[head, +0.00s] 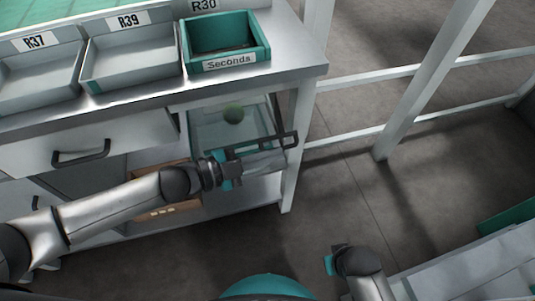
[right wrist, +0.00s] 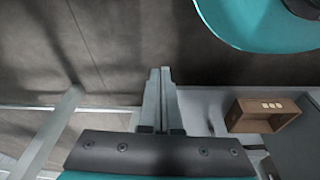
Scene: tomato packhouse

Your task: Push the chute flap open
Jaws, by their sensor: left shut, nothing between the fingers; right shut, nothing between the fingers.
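The chute flap (head: 215,133) looks like a pale, see-through panel under the bench top, below the green bin. A dark bar handle (head: 292,141) runs along its lower edge. My right gripper shows in the right wrist view (right wrist: 160,75), shut and empty over the floor. In the head view its wrist is low, right of centre, and its fingers are hidden.
The bench (head: 290,68) carries the Seconds bin (head: 226,66) and grey bins R39 (head: 133,70) and R37 (head: 40,80). A drawer (head: 130,135) is to the left. A brown box (right wrist: 262,118) sits on the low shelf. White posts (head: 430,80) stand right; floor between is clear.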

